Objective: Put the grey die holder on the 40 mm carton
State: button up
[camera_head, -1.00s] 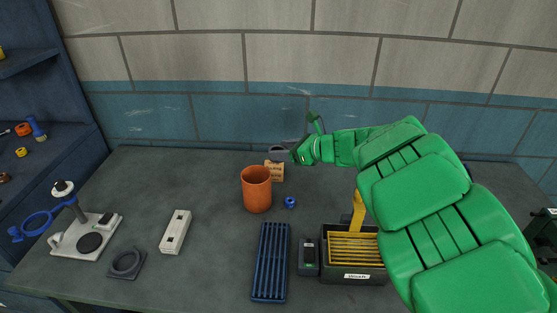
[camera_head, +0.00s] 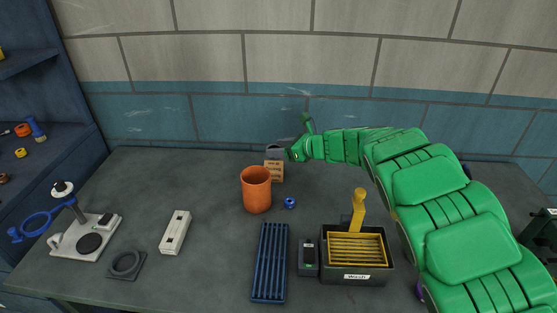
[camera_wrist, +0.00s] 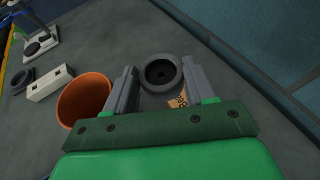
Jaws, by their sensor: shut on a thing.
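The grey die holder (camera_wrist: 160,72), a round dark ring with a central hole, sits between the two grey fingers of my gripper (camera_wrist: 159,68) in the wrist view. My gripper is shut on it. In the head view the holder (camera_head: 275,151) shows as a small grey shape just left of my green wrist. The tan carton (camera_head: 274,171) stands directly below it, near the wall. A corner of the carton (camera_wrist: 177,101) shows beside the right finger in the wrist view. I cannot tell whether the holder touches the carton's top.
An orange cup (camera_head: 256,189) stands close at the carton's front left. A small blue ring (camera_head: 290,202) lies in front. A blue slotted tray (camera_head: 270,262) and a black bin with a yellow rack (camera_head: 356,263) are nearer. The table left of the cup has free room.

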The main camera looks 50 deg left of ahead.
aim_at(278, 168)
jog(key=shift+w+a+f, duration=0.3)
jog(key=shift+a+f, duration=0.15)
jog(key=shift+f, duration=0.15)
jog(key=shift+w+a+f, duration=0.25)
jog(key=shift+a+f, duration=0.15)
jog(key=shift+f, duration=0.25)
jog(key=shift+w+a+f, duration=0.3)
jog(key=shift+a+f, duration=0.15)
jog(key=shift+f, duration=0.15)
jog(key=shift+a+f, duration=0.15)
jog(key=shift+f, duration=0.05)
jog(key=shift+w+f, duration=0.1)
jog(key=shift+f, duration=1.4)
jog(key=shift+f, duration=0.1)
jog(key=o, duration=1.3)
jog(key=shift+f, duration=0.1)
